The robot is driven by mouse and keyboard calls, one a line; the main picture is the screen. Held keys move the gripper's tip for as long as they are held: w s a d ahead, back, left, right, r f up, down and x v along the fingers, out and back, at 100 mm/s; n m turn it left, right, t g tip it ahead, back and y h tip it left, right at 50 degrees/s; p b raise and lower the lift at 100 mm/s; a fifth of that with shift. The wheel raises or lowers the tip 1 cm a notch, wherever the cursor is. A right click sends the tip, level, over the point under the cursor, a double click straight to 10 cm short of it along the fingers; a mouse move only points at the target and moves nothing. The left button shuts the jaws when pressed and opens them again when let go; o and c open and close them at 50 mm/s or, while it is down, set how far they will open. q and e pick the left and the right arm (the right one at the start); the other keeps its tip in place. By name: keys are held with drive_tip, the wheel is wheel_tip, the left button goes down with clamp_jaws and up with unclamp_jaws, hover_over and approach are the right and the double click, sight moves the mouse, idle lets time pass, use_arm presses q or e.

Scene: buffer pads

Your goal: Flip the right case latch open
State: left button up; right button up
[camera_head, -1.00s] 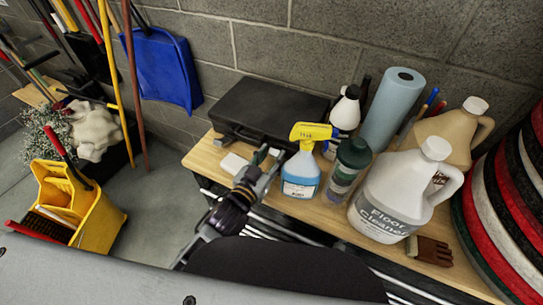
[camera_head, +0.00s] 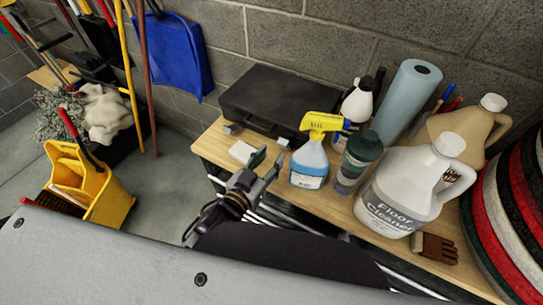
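The black case (camera_head: 278,98) lies closed on the wooden table against the wall. A small grey latch shows on its front edge at the left (camera_head: 232,129). The right latch (camera_head: 284,142) is a small pale piece on the front edge, close to the spray bottle; I cannot tell whether it is flipped. My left gripper (camera_head: 269,157) is in front of the right latch, with its two fingers apart and nothing between them. It looks a little short of the latch. My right gripper is not in view.
A blue spray bottle with yellow head (camera_head: 310,160) stands right beside my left gripper. A green-capped bottle (camera_head: 358,160), floor cleaner jug (camera_head: 405,190) and blue roll (camera_head: 408,100) crowd the right. A small white block (camera_head: 242,151) lies left of the gripper on the table (camera_head: 212,150).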

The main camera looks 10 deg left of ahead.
use_arm(q)
drive_tip(key=shift+s+a+r, duration=0.1)
drive_tip(key=shift+s, duration=0.15)
idle(0.3)
